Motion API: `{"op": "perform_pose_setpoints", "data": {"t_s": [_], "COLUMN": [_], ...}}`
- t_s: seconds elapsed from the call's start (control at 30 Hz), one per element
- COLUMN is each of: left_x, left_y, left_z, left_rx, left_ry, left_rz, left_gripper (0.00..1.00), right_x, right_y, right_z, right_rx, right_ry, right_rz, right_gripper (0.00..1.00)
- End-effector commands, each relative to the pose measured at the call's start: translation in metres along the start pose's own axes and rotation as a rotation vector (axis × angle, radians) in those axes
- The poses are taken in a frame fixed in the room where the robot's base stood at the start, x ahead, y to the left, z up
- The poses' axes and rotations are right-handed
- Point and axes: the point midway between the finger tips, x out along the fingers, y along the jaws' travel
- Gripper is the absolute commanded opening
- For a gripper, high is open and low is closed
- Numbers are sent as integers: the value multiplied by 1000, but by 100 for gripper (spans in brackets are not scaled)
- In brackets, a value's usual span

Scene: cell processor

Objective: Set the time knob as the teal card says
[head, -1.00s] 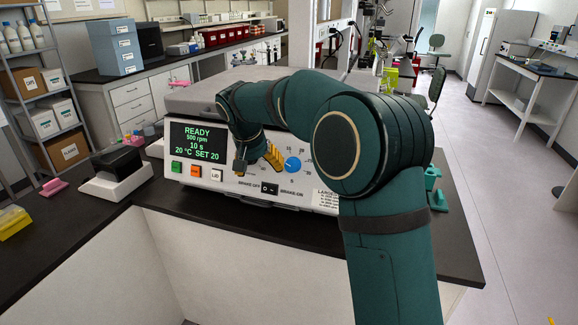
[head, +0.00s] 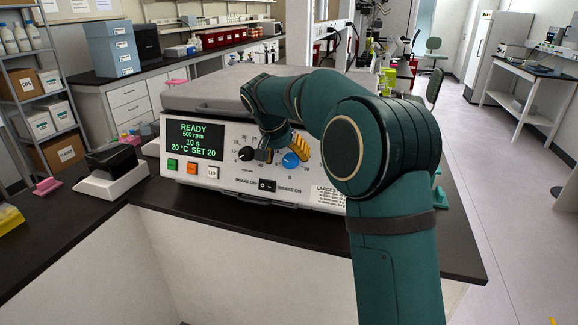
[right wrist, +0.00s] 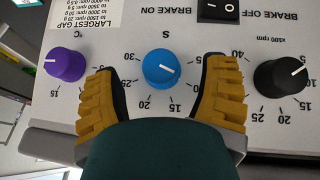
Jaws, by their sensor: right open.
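The time knob is the blue knob (head: 291,160) marked S on the cell processor's front panel (head: 225,175). In the right wrist view the blue knob (right wrist: 165,67) shows whole, and its white line points close to the 10 mark. The display (head: 196,139) reads READY, 500 rpm, 10 s, 20 °C SET 20. My right gripper (head: 281,150) is open in front of the panel. In the right wrist view its yellow fingers (right wrist: 163,75) stand on both sides of the blue knob, with gaps to it. I cannot make out a teal card. My left gripper is out of view.
A black rpm knob (right wrist: 283,77) and a purple °C knob (right wrist: 64,64) flank the blue one, just outside my fingers. A brake switch (head: 267,185) sits below. A black-topped device (head: 112,160) stands left of the processor. The front counter (head: 200,215) is clear.

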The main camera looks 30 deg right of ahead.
Motion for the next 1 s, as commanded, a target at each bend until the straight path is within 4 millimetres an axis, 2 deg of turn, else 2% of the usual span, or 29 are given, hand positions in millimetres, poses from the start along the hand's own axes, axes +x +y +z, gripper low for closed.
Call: {"op": "perform_pose_setpoints", "data": {"t_s": [0.03,0.2,0.57,0.67,0.7,0.77,1.0], "left_x": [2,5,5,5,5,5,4], "left_y": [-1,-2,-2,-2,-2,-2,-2], "left_z": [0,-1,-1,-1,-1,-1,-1], "left_rx": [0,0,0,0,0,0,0], "left_ry": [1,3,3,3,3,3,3], "left_rz": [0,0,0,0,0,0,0], "left_gripper": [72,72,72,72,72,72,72], "right_x": [9,23,26,26,26,26,26], "right_y": [0,0,0,0,0,0,0], "right_z": [0,0,0,0,0,0,0], "right_rx": [1,0,-1,-1,-1,-1,-3], "right_ry": [-1,0,0,0,0,0,0], "right_rz": [1,0,-1,-1,-1,-1,2], "right_gripper": [72,72,72,42,28,7,4]}}
